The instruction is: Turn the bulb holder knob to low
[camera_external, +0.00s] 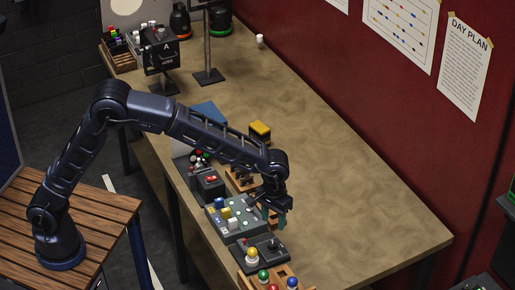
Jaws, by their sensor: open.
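A dark grey box (262,262) near the front of the table carries a pale yellow bulb-like dome (252,255) on its left and a dark knob or lever (272,243) on its right. It looks like the bulb holder, but its markings and the knob's setting are too small to read. My gripper (276,218) points down just behind this box, above the table and apart from the knob as far as I can tell. Its teal fingers are open, and I see nothing between them.
A grey panel (226,229) with several coloured buttons stands left of my gripper. A wooden rack with coloured balls (280,281) is at the front edge. A yellow-topped block (260,130) stands behind the arm. The table's right side (360,200) is clear.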

